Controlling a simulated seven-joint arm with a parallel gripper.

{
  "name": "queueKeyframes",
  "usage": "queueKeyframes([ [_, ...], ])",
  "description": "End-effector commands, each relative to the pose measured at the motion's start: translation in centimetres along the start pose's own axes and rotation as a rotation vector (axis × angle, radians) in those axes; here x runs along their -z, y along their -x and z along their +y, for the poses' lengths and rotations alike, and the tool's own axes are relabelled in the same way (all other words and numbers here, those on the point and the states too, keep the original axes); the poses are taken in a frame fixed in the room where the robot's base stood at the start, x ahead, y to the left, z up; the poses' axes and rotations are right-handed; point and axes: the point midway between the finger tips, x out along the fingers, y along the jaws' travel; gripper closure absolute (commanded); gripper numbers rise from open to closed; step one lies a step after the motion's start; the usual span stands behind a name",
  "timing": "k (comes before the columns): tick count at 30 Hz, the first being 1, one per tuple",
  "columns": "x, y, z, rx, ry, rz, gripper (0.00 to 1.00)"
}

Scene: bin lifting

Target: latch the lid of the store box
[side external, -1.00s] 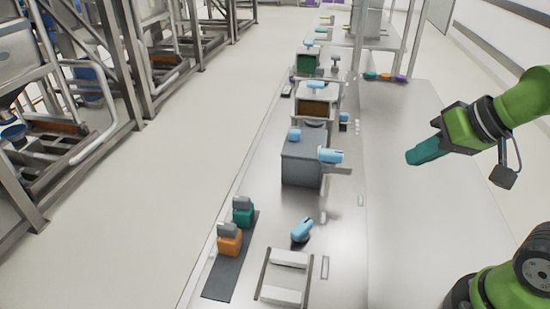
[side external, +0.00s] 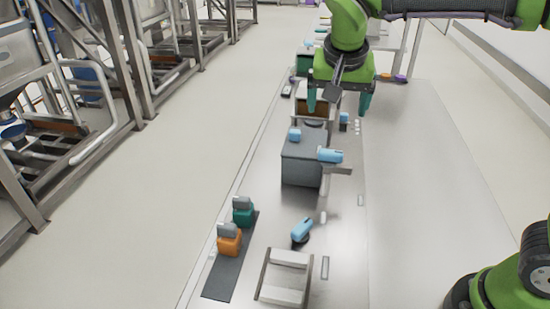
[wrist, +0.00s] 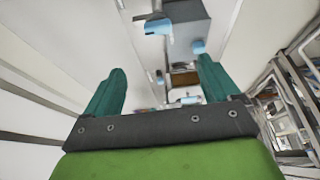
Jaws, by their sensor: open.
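My gripper (side external: 338,106) is open and empty, its two teal fingers pointing down above the far half of the bench. In the wrist view its fingers (wrist: 160,75) stand wide apart. A grey box (side external: 302,168) with a blue knob (side external: 294,134) on top stands nearer the camera than the gripper. A blue handle (side external: 330,156) is at its right side. The grey box also shows at the top of the wrist view (wrist: 187,40). A brown-fronted box (side external: 313,106) lies behind and beside the fingers, partly hidden. I cannot tell which box is the store box.
An orange block (side external: 229,244) and a green block (side external: 242,216) sit on a dark strip at the near left. A blue-handled lever (side external: 302,229) and a white frame (side external: 285,278) are near the front. The right of the bench (side external: 430,190) is clear.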

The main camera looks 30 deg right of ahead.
Motion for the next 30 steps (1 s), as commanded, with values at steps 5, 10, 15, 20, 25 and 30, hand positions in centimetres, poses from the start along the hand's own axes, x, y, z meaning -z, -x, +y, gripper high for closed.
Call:
queueKeyframes([
  [5, -0.2, -1.3, 0.3, -0.013, -0.034, -0.007, 0.11],
  [10, -0.2, -4.5, 0.4, -0.015, -0.032, -0.009, 0.11],
  [15, -0.3, -8.3, 0.4, -0.014, -0.031, -0.010, 0.11],
  [20, -0.3, -11.7, 0.5, -0.013, -0.031, -0.011, 0.11],
  [25, -0.3, -14.8, 0.5, -0.012, -0.032, -0.010, 0.11],
  [30, -0.3, -16.5, 0.4, -0.010, -0.031, -0.009, 0.11],
])
